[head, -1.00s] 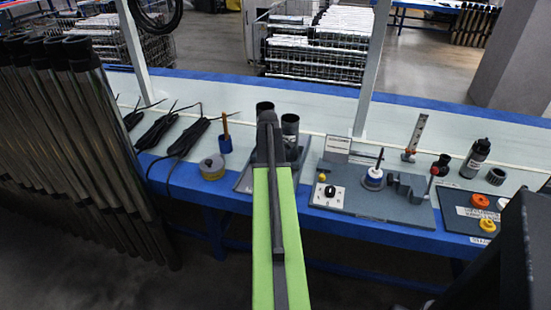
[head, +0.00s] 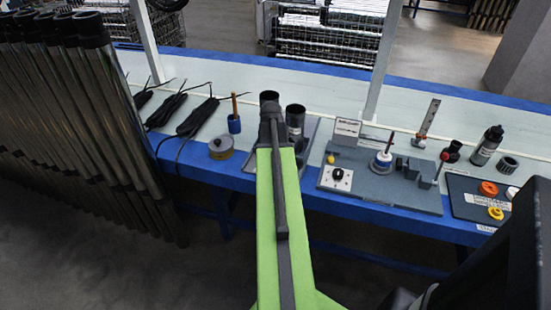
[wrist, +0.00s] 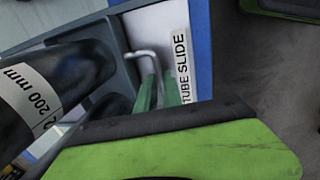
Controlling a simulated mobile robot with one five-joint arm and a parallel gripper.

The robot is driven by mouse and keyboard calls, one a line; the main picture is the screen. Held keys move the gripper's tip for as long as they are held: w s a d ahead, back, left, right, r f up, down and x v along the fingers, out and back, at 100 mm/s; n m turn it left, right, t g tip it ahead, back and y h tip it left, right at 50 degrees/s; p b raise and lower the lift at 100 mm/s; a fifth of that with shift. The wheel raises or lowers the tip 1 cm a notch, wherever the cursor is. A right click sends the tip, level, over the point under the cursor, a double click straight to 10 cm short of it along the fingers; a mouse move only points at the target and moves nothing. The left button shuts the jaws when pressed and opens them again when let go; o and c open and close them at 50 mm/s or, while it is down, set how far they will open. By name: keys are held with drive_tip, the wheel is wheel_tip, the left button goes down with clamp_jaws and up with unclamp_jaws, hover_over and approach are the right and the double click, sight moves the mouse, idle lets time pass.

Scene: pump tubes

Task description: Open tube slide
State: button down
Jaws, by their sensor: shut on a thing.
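The tube slide shows in the wrist view as a grey tray-like body (wrist: 121,52) with a white "TUBE SLIDE" label (wrist: 181,32). A thin bent metal handle (wrist: 143,54) stands out from it. My gripper (wrist: 158,92) has its green fingers closed at this handle, with the lower part of the handle between them. In the head view my gripper (head: 271,112) is at the slide at the bench's front edge, with my arm hiding much of the slide.
Two dark upright tubes (head: 295,118) stand at the slide. A rack of long tubes (head: 110,120) stands far left. The floor in front is free.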

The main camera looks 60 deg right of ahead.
drive_tip(key=c, duration=1.5)
unclamp_jaws()
drive_tip(key=a+r+p, duration=0.1)
drive_tip(key=r+p, duration=0.4)
drive_tip(key=a+r+p, duration=0.1)
drive_tip(key=r+p, duration=0.5)
drive_tip(key=s+a+r+p, duration=0.1)
drive_tip(key=r+p, duration=0.5)
